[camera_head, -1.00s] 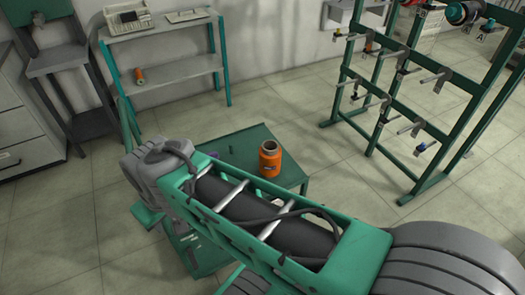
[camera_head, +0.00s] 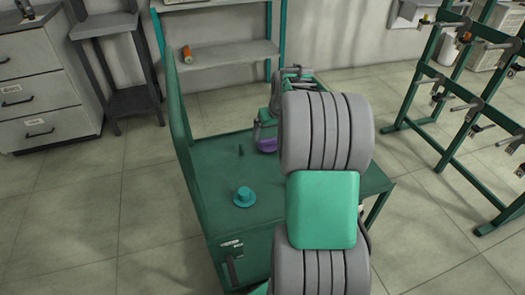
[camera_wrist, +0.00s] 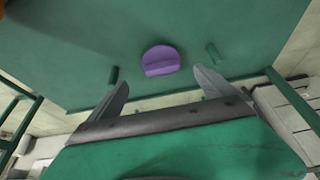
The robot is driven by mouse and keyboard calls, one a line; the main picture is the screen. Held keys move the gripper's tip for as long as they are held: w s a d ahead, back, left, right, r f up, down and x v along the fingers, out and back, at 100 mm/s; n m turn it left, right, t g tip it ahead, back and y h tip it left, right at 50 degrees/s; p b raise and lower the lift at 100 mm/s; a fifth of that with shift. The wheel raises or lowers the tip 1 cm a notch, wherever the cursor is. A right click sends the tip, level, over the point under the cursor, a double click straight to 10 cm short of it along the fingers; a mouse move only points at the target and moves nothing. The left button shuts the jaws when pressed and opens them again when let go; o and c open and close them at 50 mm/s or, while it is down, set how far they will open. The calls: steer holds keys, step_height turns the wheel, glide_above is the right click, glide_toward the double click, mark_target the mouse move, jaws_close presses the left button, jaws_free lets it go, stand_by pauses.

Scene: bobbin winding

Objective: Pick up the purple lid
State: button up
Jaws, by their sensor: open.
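The purple lid (camera_head: 267,146) lies on the green table, partly hidden by my arm in the head view. In the wrist view the lid (camera_wrist: 161,60) is a rounded purple disc with one flat-looking edge, just beyond and between my fingertips. My gripper (camera_wrist: 160,77) is open and empty, its two grey fingers spread wider than the lid. How high the fingers are above the table I cannot tell. In the head view my gripper is mostly hidden behind my arm.
A short green peg (camera_head: 241,150) stands on the green table (camera_head: 215,165); two pegs flank the lid in the wrist view. A teal hat-shaped piece (camera_head: 244,197) sits near the front left. An orange object (camera_wrist: 28,8) shows at the upper left corner. A green rack (camera_head: 440,85) stands at right.

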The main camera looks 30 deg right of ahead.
mark_target(268, 140)
steer(key=b+x, duration=0.1)
steer(key=x, duration=0.5)
steer(key=shift+w+a+f+b, duration=0.15)
steer(key=shift+w+f+b, duration=0.2)
steer(key=c, duration=1.4)
